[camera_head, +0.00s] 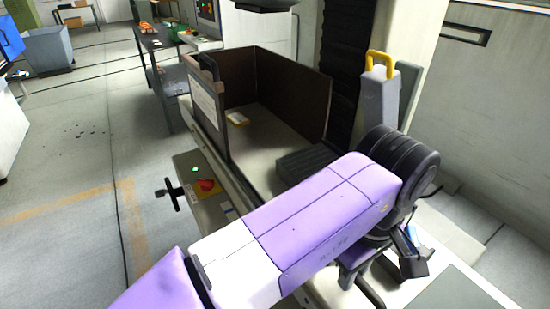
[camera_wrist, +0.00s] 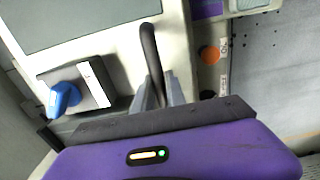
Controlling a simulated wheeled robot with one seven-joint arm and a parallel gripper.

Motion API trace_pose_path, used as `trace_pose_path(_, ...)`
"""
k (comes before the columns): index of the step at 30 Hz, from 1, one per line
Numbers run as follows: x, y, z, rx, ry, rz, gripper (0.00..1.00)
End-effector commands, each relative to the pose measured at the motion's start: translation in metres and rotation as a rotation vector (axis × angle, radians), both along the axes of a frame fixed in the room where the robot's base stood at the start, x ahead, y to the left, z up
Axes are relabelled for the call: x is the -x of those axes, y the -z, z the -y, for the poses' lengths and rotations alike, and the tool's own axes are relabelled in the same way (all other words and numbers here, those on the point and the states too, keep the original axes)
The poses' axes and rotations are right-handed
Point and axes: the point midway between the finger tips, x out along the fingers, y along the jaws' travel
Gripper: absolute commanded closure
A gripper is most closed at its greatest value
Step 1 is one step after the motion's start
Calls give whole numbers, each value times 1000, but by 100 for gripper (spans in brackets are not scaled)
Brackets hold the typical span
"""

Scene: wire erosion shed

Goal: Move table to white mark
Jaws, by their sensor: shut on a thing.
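My gripper (camera_wrist: 162,92) is shut on a black curved handle (camera_wrist: 150,45), with one grey finger on each side of it. The handle rises from a pale machine surface (camera_wrist: 118,58). In the head view my arm covers most of the gripper. A likely table is the pale flat bed (camera_head: 268,138) between dark brown guard walls (camera_head: 292,88). Beside the handle, a dark block (camera_wrist: 72,88) carries a blue knob (camera_wrist: 64,98) and a white strip (camera_wrist: 98,82). I cannot tell whether this strip is the white mark.
An orange button (camera_wrist: 209,54) sits on a panel right of the handle. A red knob (camera_head: 207,185) and a black cross handle (camera_head: 174,193) are on the machine's front. Open floor (camera_head: 75,160) lies left. A bench (camera_head: 160,45) stands behind.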

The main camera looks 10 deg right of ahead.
Motion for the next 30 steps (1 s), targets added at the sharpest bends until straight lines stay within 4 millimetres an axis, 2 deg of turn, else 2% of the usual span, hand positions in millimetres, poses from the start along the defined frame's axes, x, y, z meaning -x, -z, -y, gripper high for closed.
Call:
trace_pose_path(15, -19, -1, -7, -2, -4, 6, 100)
trace_pose_path(30, -20, 0, -7, -1, -2, 3, 100)
